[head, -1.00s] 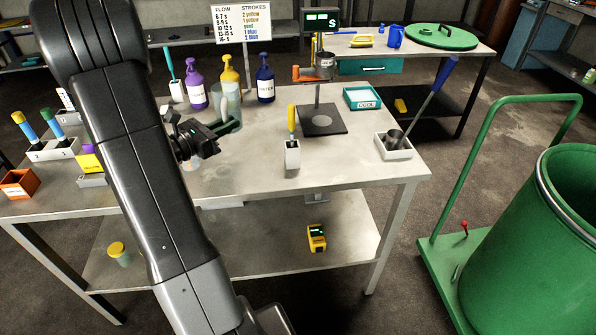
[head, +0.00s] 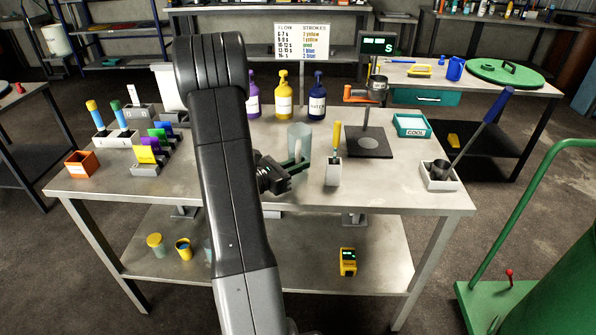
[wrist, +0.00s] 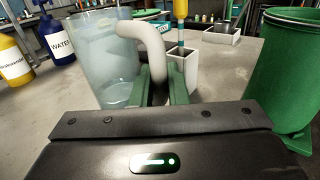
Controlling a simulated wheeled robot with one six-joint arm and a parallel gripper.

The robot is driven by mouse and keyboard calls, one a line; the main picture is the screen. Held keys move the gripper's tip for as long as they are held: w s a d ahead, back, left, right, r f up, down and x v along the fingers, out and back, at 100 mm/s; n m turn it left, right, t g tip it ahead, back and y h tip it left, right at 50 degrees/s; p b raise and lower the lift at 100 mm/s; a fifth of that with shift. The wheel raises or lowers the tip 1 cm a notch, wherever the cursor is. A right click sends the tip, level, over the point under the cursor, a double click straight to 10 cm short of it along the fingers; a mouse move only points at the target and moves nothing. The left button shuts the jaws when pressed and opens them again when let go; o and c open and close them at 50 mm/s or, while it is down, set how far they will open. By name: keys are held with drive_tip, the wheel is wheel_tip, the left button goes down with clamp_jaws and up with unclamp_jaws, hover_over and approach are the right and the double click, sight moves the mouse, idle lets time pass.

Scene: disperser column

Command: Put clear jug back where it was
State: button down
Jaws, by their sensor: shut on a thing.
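The clear jug (head: 299,141) is at the middle of the steel table, in front of the pump bottles. It looks upright. In the wrist view the jug (wrist: 92,60) fills the left side, its pale handle (wrist: 151,42) pointing toward my gripper. My gripper (head: 299,169) has green fingers shut on the handle; the wrist view shows the handle's lower part between the fingers (wrist: 157,88). I cannot tell whether the jug's base touches the table.
A white holder with a yellow-handled tool (head: 333,170) stands close right of the jug. Behind are purple, yellow (head: 284,100) and blue (head: 317,100) pump bottles. A stand with a dark plate (head: 368,147) is further right. Coloured cards in racks (head: 150,153) stand left.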

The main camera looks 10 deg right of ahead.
drive_tip(key=shift+f, duration=1)
drive_tip(key=shift+f, duration=0.2)
drive_tip(key=c, duration=1.4)
unclamp_jaws()
drive_tip(key=shift+c, duration=0.2)
drive_tip(key=shift+r, duration=0.15)
drive_tip(key=shift+a, duration=0.1)
drive_tip(key=b+v, duration=0.1)
drive_tip(key=v, duration=1)
drive_tip(key=shift+s+a, duration=0.25)
drive_tip(key=shift+a, duration=0.1)
